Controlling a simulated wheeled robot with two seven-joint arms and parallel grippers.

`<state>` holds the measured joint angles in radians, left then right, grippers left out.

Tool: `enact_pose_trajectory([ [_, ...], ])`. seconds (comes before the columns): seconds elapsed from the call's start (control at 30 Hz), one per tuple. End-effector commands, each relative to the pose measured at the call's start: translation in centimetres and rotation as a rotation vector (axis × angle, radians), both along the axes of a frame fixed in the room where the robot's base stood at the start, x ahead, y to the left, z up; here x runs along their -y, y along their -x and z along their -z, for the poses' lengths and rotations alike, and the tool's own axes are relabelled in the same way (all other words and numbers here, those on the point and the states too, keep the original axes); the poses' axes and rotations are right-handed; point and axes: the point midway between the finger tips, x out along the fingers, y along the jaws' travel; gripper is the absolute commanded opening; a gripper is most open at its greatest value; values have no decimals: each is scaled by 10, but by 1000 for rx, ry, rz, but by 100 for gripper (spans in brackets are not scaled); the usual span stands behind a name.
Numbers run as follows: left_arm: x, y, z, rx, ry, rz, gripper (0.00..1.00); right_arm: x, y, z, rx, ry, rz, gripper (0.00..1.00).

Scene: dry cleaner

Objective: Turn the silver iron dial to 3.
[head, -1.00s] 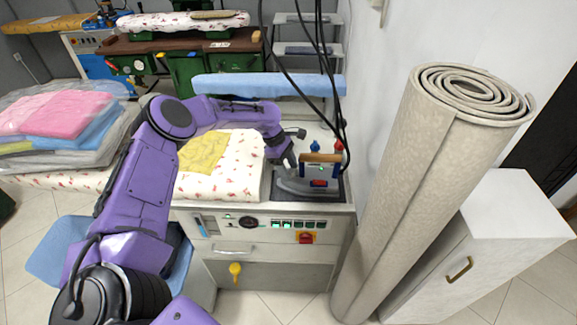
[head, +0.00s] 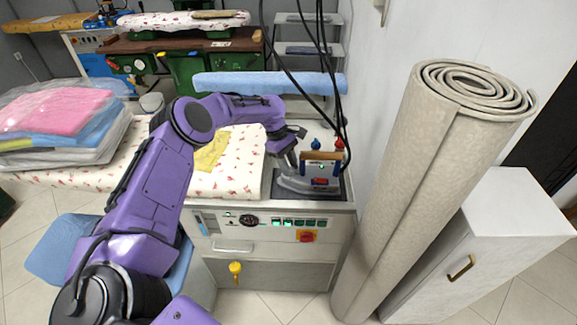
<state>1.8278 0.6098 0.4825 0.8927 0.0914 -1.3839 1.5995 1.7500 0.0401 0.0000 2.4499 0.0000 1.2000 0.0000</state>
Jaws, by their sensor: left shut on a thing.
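The silver iron (head: 296,184) stands on a dark rest at the right end of the ironing station, its wooden handle (head: 320,156) on top. My right gripper is out of view.
A padded floral board (head: 235,175) with a yellow cloth (head: 211,152) lies left of the iron. Black cables (head: 322,70) hang above it. A rolled beige carpet (head: 425,190) leans to the right. The control panel (head: 270,222) is below.

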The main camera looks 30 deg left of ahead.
Motion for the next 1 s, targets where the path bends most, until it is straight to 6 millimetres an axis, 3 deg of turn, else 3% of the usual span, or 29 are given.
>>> enact_pose_trajectory([
  [0.1, 1, 1, 2, -2, 2, -1, 1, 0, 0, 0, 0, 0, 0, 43],
  [0.13, 1, 1, 2, -2, 2, -2, 41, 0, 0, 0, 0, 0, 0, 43],
  [0.2, 1, 1, 2, -2, 2, -2, 56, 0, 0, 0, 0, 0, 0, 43],
  [0.57, -3, -1, -7, 1, 1, -5, 56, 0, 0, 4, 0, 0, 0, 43],
  [0.9, -32, -5, -76, 0, 0, -2, 56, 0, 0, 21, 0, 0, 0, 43],
  [1.0, -37, -6, -89, -2, 1, -4, 56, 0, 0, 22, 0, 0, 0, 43],
])
